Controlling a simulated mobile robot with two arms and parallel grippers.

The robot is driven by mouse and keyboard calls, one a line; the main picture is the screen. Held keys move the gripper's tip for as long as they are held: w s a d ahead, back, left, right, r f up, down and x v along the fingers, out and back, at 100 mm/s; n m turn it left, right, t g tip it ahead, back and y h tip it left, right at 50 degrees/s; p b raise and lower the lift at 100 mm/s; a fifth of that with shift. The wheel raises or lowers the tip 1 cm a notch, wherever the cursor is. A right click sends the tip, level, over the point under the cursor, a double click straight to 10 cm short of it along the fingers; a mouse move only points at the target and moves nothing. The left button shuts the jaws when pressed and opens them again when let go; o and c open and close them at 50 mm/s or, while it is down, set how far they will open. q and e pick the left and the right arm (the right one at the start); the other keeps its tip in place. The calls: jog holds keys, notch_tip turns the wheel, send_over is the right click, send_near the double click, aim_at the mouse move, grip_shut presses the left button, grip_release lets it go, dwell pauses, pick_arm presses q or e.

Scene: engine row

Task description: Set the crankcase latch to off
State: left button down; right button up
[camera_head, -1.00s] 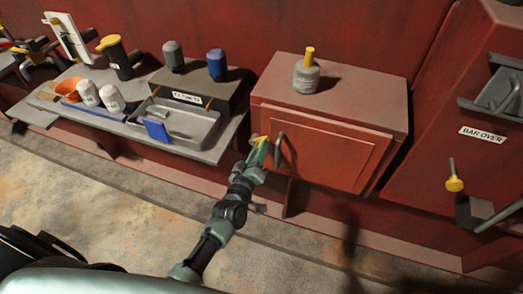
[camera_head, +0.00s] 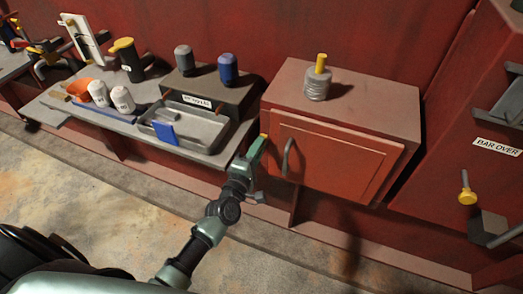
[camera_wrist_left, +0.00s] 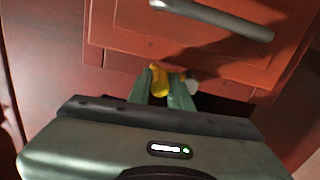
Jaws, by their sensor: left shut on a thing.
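The crankcase cabinet is a red box with a panelled door (camera_head: 335,160) and a grey bar handle (camera_head: 288,158). The handle also shows at the top of the left wrist view (camera_wrist_left: 215,18). A small yellow latch piece (camera_wrist_left: 159,80) is at the door's lower edge in the left wrist view, between my left gripper's fingers. My left gripper (camera_head: 260,142) is shut on it, just left of the handle in the head view. My right gripper is out of view.
A grey bottle with a yellow top (camera_head: 318,82) stands on the cabinet. To the left, a bench holds a tray (camera_head: 205,130), a blue block (camera_head: 162,133) and several canisters. The floor is clear.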

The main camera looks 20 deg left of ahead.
pick_arm(q)
jog(key=shift+a+n, duration=0.3)
jog(key=shift+n, duration=0.3)
jog(key=c, duration=1.3)
grip_release()
jog(key=shift+a, duration=0.1)
jog(key=shift+s, duration=0.1)
jog(key=shift+s+f, duration=0.1)
jog(key=shift+s, duration=0.25)
jog(key=s+b, duration=0.1)
jog(key=s, duration=0.6)
jog(key=shift+a, duration=0.1)
